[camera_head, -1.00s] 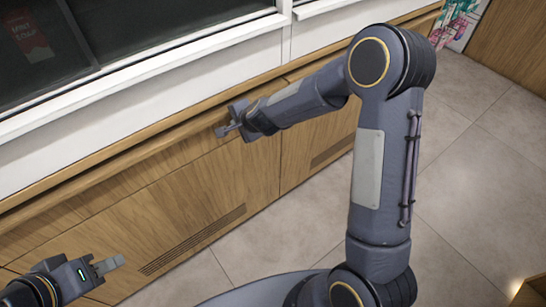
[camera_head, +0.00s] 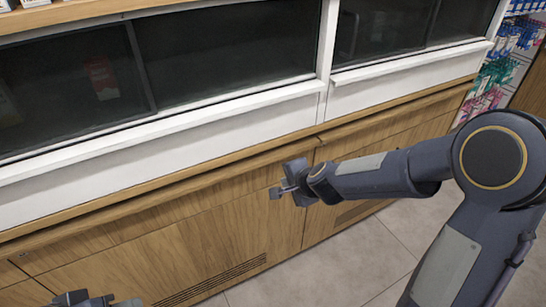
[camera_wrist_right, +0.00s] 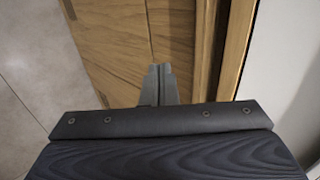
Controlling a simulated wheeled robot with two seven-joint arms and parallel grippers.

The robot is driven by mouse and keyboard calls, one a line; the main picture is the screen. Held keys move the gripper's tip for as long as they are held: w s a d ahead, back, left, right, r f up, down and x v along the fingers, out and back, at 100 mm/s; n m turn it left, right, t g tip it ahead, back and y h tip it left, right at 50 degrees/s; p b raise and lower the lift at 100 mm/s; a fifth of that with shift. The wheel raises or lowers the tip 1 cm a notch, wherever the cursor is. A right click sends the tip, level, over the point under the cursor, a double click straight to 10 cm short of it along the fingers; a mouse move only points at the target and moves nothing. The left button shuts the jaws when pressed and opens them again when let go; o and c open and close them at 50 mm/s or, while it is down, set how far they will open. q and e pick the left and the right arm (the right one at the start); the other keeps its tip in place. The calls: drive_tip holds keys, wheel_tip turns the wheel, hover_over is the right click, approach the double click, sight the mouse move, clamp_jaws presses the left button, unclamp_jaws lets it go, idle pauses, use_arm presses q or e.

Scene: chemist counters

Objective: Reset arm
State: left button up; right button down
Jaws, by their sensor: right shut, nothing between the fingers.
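My right gripper (camera_head: 277,192) is in front of the wooden cabinet front (camera_head: 215,245), a little below the counter's ledge. It is shut and empty. In the right wrist view its fingers (camera_wrist_right: 158,84) are together, with wooden panels beyond them. My left gripper (camera_head: 112,301) shows only in part at the bottom left edge of the head view. Its finger opening is cut off, so I cannot tell whether it is open or shut.
A counter with a wooden ledge (camera_head: 190,186) and dark glass panes (camera_head: 225,55) runs across the view. A vent grille (camera_head: 215,280) is low in the cabinet. Grey floor tiles (camera_head: 330,270) are clear. Shelves with coloured packs (camera_head: 497,72) stand at the far right.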

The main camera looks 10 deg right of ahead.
drive_tip(key=s+d+r+n+y+p, duration=0.15)
drive_tip(key=s+r+n+p, duration=0.35)
drive_tip(key=s+r, duration=0.6)
drive_tip(key=s+d+r+n+g+p, duration=0.1)
drive_tip(key=s+n, duration=0.3)
drive_tip(key=s, duration=0.5)
drive_tip(key=s+d+r+n+g+p, duration=0.1)
drive_tip(key=s+n, duration=0.3)
drive_tip(key=s, duration=0.4)
drive_tip(key=shift+s+d+r+g, duration=0.4)
drive_tip(key=shift+d+r+g, duration=0.05)
drive_tip(key=shift+d+g, duration=0.3)
drive_tip(key=shift+a+h, duration=0.1)
drive_tip(key=shift+h, duration=0.15)
